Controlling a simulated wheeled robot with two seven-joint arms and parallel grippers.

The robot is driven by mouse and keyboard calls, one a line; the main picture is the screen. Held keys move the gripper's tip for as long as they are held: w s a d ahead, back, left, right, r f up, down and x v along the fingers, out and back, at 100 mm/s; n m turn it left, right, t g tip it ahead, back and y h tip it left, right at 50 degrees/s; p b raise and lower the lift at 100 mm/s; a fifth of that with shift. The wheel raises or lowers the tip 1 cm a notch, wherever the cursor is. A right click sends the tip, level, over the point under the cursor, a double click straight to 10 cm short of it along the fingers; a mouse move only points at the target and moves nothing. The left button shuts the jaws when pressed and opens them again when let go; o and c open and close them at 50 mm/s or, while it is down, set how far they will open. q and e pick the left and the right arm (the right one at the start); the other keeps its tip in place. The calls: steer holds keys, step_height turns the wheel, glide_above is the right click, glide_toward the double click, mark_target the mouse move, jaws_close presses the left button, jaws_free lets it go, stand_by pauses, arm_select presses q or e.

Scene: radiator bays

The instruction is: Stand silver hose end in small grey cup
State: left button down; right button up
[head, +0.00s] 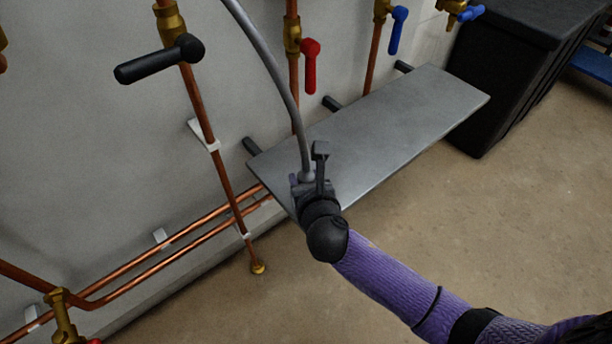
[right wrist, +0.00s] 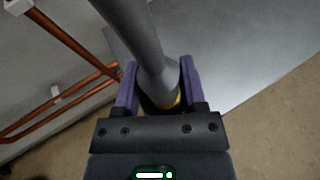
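The silver hose (head: 279,80) hangs down from the top of the head view and ends at my right gripper (head: 306,180). In the right wrist view the hose (right wrist: 144,45) runs down between the two purple fingers of my right gripper (right wrist: 160,92). The fingers sit close against both sides of it, with a yellow-brass band (right wrist: 178,101) near its low end. The gripper is at the left end of the grey shelf, near its front edge. I cannot make out the small grey cup in either view. My left gripper is not in view.
The grey shelf (head: 390,125) looks bare on its visible part. Copper pipes (head: 195,100) with black, red (head: 310,60) and blue (head: 398,30) valve handles stand along the wall. A black bin (head: 510,70) stands at the shelf's right end. The floor in front is clear.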

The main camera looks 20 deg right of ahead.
steer(key=o, duration=0.3)
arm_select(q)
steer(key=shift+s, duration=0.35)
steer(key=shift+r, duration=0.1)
arm_select(e)
steer(key=shift+r, duration=0.15)
